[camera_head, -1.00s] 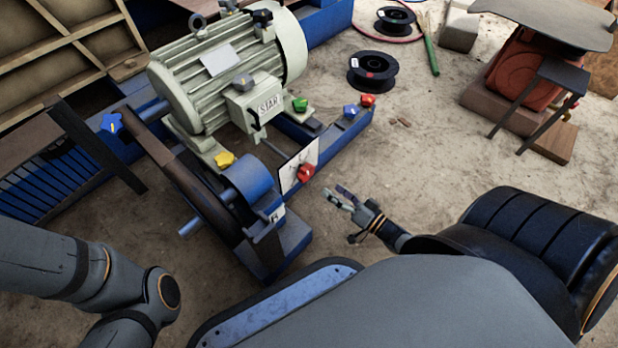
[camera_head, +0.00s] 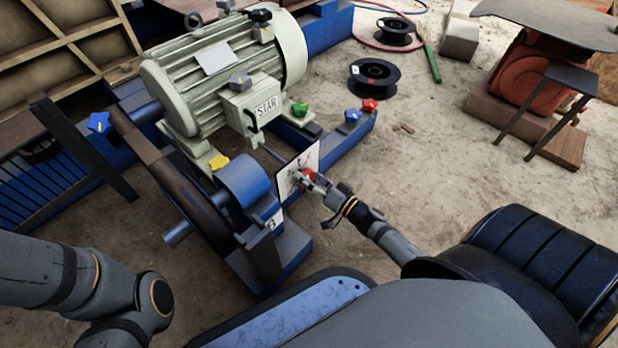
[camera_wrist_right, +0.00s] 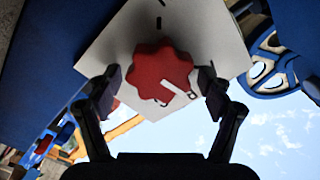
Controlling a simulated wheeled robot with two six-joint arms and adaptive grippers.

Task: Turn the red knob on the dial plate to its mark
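The white dial plate (camera_head: 287,180) stands on the blue frame of the crusher. The lobed red knob (camera_head: 307,174) on it is partly covered by my right gripper (camera_head: 314,183) in the head view. In the right wrist view the knob (camera_wrist_right: 155,73) sits between the two fingertips of my right gripper (camera_wrist_right: 160,82), with a gap on each side. Its white pointer line aims to the lower right, by a small printed character. Short black marks show on the plate (camera_wrist_right: 115,47) near its top. My left gripper is out of view; only left arm links show.
A pale green motor (camera_head: 222,80) with a STAR label stands behind the plate. Yellow (camera_head: 219,162), green (camera_head: 299,109), blue (camera_head: 352,114) and red (camera_head: 370,105) star knobs are nearby. A black spool (camera_head: 373,77) lies on the sandy floor.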

